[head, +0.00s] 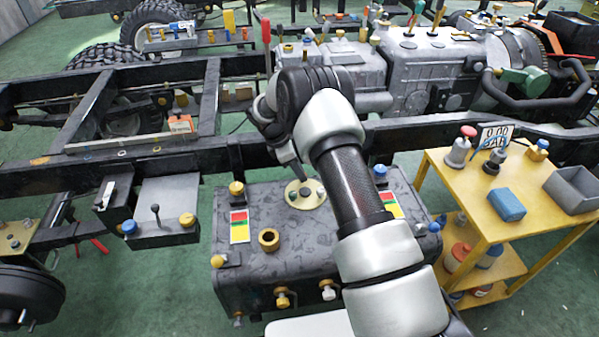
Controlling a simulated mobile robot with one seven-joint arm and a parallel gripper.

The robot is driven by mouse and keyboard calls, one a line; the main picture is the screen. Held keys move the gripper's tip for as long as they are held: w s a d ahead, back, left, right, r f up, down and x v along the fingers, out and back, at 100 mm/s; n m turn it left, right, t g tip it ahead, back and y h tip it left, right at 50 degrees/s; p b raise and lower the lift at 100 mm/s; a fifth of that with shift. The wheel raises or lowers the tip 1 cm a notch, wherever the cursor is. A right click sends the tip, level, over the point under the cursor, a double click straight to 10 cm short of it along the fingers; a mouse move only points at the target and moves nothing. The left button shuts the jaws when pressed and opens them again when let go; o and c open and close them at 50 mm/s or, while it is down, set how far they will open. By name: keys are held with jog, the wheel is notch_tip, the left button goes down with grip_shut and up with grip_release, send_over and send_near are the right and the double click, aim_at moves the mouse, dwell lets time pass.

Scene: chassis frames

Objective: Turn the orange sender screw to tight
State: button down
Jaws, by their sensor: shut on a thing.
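The grey tank (330,245) stands in the middle foreground, with a round cream sender plate (293,200) on its top. My gripper (300,177) points down at the far edge of this plate. Its jaws are shut at the plate, on what appears to be the orange sender screw. The screw itself is hidden by the fingers and cannot be made out, so its turn position does not show. A dark round fitting sits at the middle of the plate, just in front of the fingertips.
On the tank are a brass filler neck (268,240), an orange knob (236,188), a blue knob (380,171) and coloured gauge strips (240,226). The black chassis rail (400,132) runs behind. A yellow cart (455,186) stands at right.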

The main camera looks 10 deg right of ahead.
jog(key=shift+m, duration=0.5)
jog(key=c, duration=1.6)
grip_release()
jog(key=shift+o, duration=0.2)
jog(key=shift+r, duration=0.1)
jog(key=p+v, duration=0.3)
jog(key=v, duration=1.4)
jog(key=shift+w, duration=0.35)
jog(key=shift+r, duration=0.15)
